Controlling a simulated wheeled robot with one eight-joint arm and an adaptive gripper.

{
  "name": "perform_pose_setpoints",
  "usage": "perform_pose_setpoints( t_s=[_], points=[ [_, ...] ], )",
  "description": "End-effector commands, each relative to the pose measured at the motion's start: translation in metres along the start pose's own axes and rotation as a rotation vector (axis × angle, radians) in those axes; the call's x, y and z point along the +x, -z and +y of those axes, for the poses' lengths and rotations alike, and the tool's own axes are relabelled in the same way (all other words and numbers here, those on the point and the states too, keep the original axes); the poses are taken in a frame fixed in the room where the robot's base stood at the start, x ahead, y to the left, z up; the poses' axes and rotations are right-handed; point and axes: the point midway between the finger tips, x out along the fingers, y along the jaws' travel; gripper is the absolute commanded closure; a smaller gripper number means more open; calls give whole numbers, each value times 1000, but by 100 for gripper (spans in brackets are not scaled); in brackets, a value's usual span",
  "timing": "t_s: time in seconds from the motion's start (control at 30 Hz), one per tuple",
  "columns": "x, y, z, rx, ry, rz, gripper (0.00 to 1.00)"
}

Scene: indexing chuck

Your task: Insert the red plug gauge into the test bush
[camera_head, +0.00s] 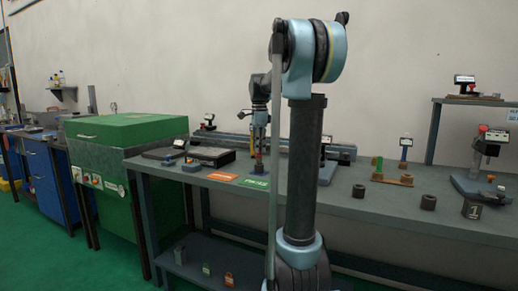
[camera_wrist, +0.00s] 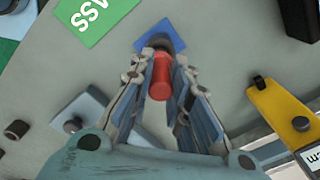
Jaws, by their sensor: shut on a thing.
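The red plug gauge (camera_wrist: 160,78) is a red cylinder, seen nearly end-on between my fingers in the wrist view. My gripper (camera_wrist: 160,62) is shut on it. Beyond the gauge is a dark round part (camera_wrist: 172,43) over a blue square (camera_wrist: 150,38); I cannot tell whether this part is the test bush or the gauge's own end, nor whether the gauge is in a bore. In the head view my gripper (camera_head: 259,143) points down over the bench, just behind the green label, too small to show the contact.
The green PASS label (camera_head: 255,183) and an orange label (camera_head: 222,176) lie on the grey bench. Dark cylindrical pieces (camera_head: 428,202) stand at the right.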

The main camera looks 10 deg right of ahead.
Motion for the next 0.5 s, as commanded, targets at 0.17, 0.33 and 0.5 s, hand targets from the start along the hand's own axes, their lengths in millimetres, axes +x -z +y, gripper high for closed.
perform_pose_setpoints(
  t_s=[0.17, 0.33, 0.5],
  points=[
    [0, 0, 0, 0, 0, 0, 100],
    [1, 0, 0, 0, 0, 0, 100],
    [3, 0, 0, 0, 0, 0, 100]
  ],
)
